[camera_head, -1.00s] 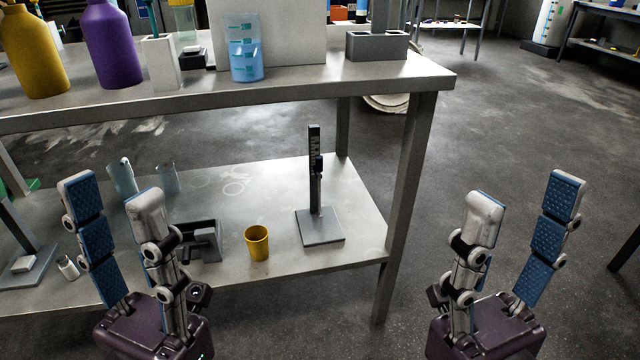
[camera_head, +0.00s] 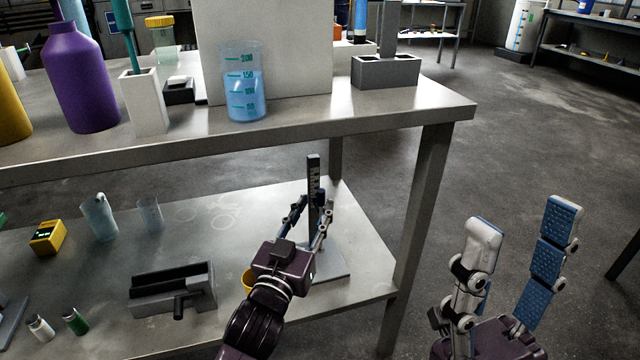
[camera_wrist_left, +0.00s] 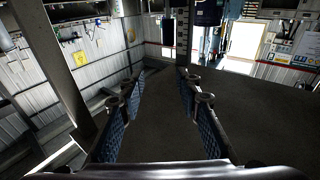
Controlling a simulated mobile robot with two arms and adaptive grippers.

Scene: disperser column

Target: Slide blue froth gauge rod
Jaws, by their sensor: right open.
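The froth gauge stands on the lower shelf, with a dark upright post (camera_head: 313,175) bearing pale scale marks on a grey square base (camera_head: 335,265). Its small blue rod or slider (camera_head: 320,198) is on the post, partly hidden by my fingers. My left gripper (camera_head: 312,203) is open, with its fingers appearing on either side of the post. In the left wrist view the fingers (camera_wrist_left: 160,74) are apart with nothing between them, and the scaled post (camera_wrist_left: 183,40) rises beyond the tips. Contact cannot be told. My right gripper (camera_head: 522,225) is open and empty, right of the table.
The upper shelf (camera_head: 300,139) overhangs the gauge, with a table leg (camera_head: 420,220) to its right. A yellow cup (camera_head: 248,281) is partly hidden behind my left gripper. A grey holder (camera_head: 172,290) lies to the left.

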